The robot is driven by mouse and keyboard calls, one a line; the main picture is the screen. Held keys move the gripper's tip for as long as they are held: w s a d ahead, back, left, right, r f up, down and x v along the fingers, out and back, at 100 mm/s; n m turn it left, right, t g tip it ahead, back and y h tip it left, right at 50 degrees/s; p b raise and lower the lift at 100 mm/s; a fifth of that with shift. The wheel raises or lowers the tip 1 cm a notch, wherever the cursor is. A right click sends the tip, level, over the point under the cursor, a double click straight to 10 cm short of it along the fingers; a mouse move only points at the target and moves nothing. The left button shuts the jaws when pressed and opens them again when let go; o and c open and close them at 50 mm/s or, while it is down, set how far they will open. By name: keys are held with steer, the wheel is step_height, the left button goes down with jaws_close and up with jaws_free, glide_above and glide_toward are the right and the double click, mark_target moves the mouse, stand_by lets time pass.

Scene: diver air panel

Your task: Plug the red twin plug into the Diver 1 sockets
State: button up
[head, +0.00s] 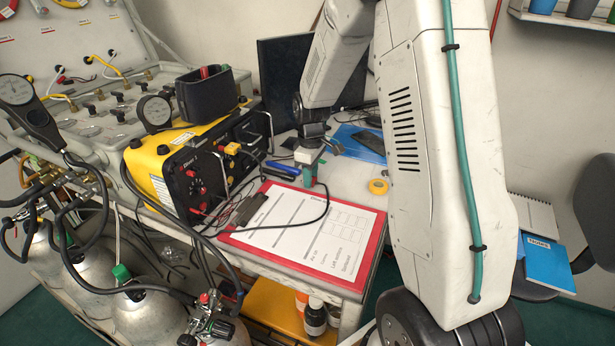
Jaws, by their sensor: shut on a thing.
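The yellow and black Diver 1 box (160,165) stands on the bench. Its black front carries red sockets (193,186) beside the Diver 1 label, with another red piece low on the panel. My gripper (309,178) is over the bench, right of the box and behind the clipboard, apart from the sockets. It is shut, with teal at its lower end. A black cord (326,205) loops from there across the clipboard towards the box. The red twin plug itself is not clearly visible; it appears hidden in the jaws.
A red clipboard (374,250) with a form lies at the bench's front edge. A black holder (206,95) sits on the box. Gauges, hoses and gas cylinders (150,318) crowd the left. A yellow tape roll (378,187) and blue pens lie nearby.

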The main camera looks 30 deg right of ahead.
steer(key=shift+r, duration=0.25)
steer(key=shift+w+r, duration=0.1)
steer(key=shift+r, duration=1)
steer(key=shift+r, duration=0.15)
